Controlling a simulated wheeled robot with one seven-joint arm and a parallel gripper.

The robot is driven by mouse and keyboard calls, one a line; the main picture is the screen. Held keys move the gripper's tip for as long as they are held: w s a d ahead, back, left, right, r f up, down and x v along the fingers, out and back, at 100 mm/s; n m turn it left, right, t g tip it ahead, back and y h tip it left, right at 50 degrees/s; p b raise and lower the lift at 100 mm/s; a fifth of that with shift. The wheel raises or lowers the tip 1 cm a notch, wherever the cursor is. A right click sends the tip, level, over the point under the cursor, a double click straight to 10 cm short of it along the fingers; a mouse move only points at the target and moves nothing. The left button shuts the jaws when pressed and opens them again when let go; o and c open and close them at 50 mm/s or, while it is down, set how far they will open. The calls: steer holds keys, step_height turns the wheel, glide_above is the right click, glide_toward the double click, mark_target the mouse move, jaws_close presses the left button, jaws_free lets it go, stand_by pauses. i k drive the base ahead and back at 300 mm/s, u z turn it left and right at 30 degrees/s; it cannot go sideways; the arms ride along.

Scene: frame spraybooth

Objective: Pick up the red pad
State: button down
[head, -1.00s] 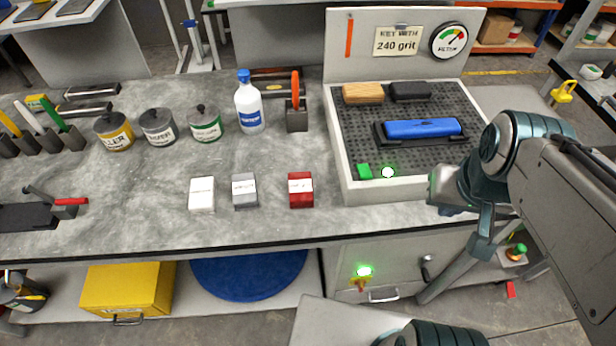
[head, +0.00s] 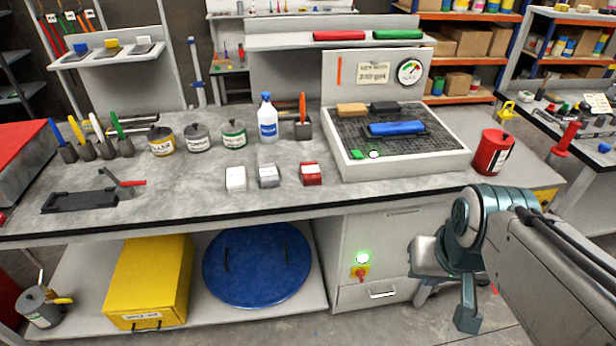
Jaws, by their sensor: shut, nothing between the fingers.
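The red pad (head: 311,174), a small red block with a white label, lies on the grey workbench (head: 190,190) near its front edge, right of a grey block (head: 268,176) and a white block (head: 236,179). Nothing touches it. My gripper (head: 468,316) hangs in front of the bench at lower right, below the bench top and well right of the pad. It looks shut and empty; its fingertips are small and hard to make out.
Right of the pad stands a raised grid tray (head: 345,172) with a blue block (head: 397,127). A blue-capped bottle (head: 268,118) and several tins stand behind. A red can (head: 492,152) is at right. A red bar (head: 339,36) lies on the upper shelf. Bench around the pad is clear.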

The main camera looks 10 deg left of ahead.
mark_target(310, 171)
steer(key=u, duration=0.7)
steer(key=i, duration=1.35)
steer(key=z, duration=0.1)
steer(key=k, duration=1)
steer(key=u, duration=0.8)
steer(key=i, duration=1.1)
steer(key=z, duration=1.4)
